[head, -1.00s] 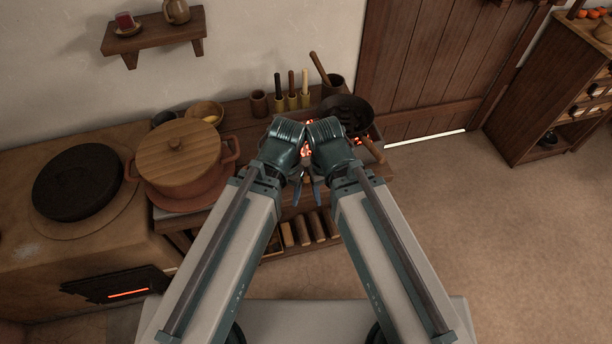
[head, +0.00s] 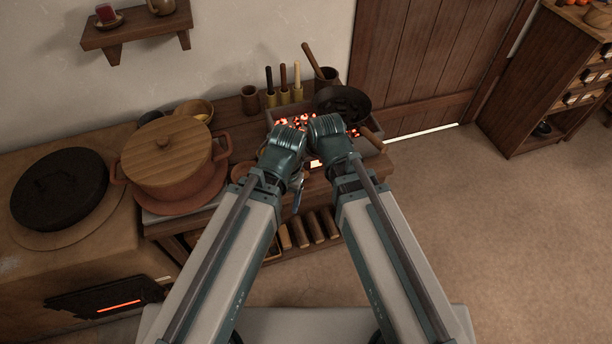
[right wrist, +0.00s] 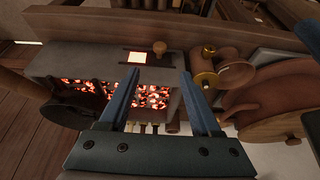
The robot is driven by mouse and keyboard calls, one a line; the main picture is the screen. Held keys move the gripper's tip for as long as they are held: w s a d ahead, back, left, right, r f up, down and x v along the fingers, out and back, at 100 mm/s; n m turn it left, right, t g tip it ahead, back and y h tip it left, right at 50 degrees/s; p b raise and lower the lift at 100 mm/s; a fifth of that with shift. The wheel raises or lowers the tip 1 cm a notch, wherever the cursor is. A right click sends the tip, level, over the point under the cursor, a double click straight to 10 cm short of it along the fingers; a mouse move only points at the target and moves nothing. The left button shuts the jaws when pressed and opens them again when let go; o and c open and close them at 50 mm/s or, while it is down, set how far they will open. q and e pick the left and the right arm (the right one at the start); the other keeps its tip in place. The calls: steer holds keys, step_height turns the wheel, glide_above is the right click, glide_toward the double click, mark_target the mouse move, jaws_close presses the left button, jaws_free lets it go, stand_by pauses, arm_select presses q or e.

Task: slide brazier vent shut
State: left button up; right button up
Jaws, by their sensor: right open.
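The brazier (right wrist: 85,62) is a grey box full of glowing coals. In the head view its coals (head: 288,121) show behind my wrists. The vent (right wrist: 137,57) in its front is a bright orange opening, so it stands open. A small wooden knob (right wrist: 159,47) sits just right of the opening in the right wrist view. My right gripper (right wrist: 160,74) is open and empty; its fingers point toward the brazier, with the knob in line with the gap between them. My left gripper (head: 297,195) hangs low beside it, mostly hidden, its jaws unclear.
A black pan (head: 342,101) rests on the brazier's right side in the head view, its handle sticking forward. A lidded pot (head: 168,160) stands to the left. Several wooden-handled tools in holders (head: 283,95) stand behind. My two wrists are very close together.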

steer(key=b+x, duration=1.2)
steer(key=x, duration=0.1)
steer(key=shift+a+f+b, duration=0.1)
steer(key=shift+f+b, duration=0.25)
steer(key=shift+f, duration=0.05)
jaws_close()
stand_by(1.1)
